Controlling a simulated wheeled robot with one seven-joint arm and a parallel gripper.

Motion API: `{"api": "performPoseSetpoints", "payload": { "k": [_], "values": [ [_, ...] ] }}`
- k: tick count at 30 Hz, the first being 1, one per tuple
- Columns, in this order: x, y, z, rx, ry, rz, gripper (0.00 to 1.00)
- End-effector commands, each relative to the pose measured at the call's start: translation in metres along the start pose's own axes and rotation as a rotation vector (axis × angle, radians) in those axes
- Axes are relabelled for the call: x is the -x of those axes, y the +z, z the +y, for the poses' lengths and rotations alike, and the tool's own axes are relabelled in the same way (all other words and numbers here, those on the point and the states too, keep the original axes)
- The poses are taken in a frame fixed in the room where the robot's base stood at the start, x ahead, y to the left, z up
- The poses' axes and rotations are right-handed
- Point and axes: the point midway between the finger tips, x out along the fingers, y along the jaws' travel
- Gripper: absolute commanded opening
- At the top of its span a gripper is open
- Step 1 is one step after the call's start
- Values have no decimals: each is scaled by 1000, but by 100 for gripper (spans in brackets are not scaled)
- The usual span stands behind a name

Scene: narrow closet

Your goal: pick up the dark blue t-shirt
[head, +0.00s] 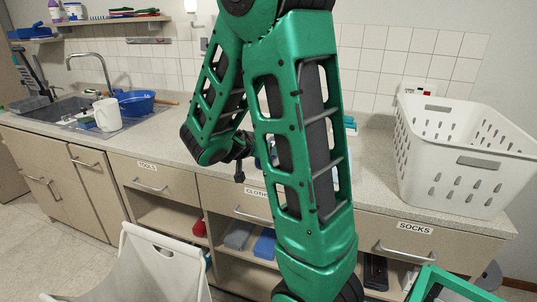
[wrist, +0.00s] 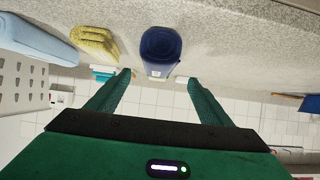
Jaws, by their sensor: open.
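A dark blue, rounded, folded bundle, which looks like the dark blue t-shirt (wrist: 161,45), lies on the counter in the wrist view. A small paler patch shows at its wall-side end. My gripper (wrist: 158,79) is open, with its two green fingers spread apart and nothing held. In the wrist view the fingertips are on either side of the bundle's near end, with gaps left and right. I cannot tell whether they are level with it.
Yellow folded cloths (wrist: 95,42) and a light blue item (wrist: 38,38) lie left of the bundle in the wrist view. A white basket (head: 460,150) stands on the counter's right end. A white mug (head: 107,114) and blue bowl (head: 135,102) are by the sink. A tiled wall (head: 378,70) closes the back.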

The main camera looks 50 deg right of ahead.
Motion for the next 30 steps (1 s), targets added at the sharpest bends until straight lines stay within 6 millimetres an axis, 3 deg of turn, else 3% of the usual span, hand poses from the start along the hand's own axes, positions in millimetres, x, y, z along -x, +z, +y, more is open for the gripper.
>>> {"api": "performPoseSetpoints", "payload": {
  "k": [9,17,25,30],
  "values": [
    [-45,-1,3,-3,6,2,73],
    [-58,-2,3,-3,5,1,73],
    [-94,-3,5,-4,7,0,73],
    [-104,-3,4,-3,4,0,73]
  ]
}}
